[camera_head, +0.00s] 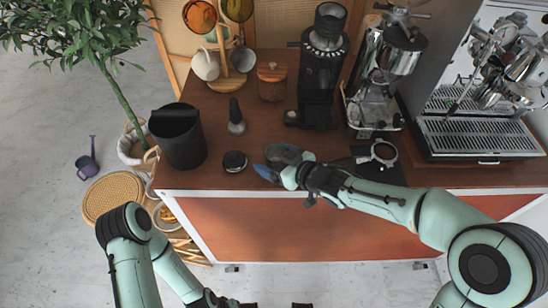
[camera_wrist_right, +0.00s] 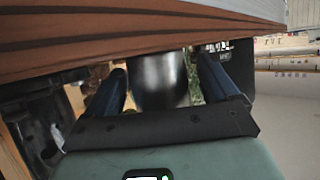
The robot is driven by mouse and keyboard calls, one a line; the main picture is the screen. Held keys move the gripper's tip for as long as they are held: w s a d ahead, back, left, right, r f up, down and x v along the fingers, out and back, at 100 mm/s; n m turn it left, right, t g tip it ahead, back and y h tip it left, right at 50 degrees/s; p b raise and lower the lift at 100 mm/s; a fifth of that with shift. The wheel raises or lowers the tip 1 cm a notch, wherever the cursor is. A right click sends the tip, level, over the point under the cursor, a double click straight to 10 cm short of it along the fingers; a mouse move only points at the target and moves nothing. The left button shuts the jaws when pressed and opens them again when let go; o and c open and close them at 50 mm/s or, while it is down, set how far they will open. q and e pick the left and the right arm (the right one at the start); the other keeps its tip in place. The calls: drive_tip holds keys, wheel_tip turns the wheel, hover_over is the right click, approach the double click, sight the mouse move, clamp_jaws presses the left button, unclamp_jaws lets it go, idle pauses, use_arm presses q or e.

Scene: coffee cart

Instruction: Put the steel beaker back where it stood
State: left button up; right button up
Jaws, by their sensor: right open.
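The steel beaker (camera_wrist_right: 158,80) is between the two fingers of my right gripper (camera_wrist_right: 168,82) in the wrist view, with a small gap on each side. In the head view my right gripper (camera_head: 270,164) is low over the front edge of the brown counter, open. The beaker is mostly hidden there behind the gripper; a grey part (camera_head: 289,152) shows beside the fingers. I cannot tell exactly how it rests on the counter.
A black round puck (camera_head: 235,161), a dark tamper (camera_head: 236,118) and a black bin (camera_head: 178,136) stand to the left. A black grinder (camera_head: 322,65) is behind, and a portafilter (camera_head: 384,153) on a black mat (camera_head: 378,173) is to the right.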

drive_tip(key=p+v, duration=0.3)
drive_tip(key=v, duration=0.7)
drive_tip(key=shift+d+r, duration=0.1)
drive_tip(key=shift+p+v, duration=0.3)
drive_tip(key=shift+v, duration=0.45)
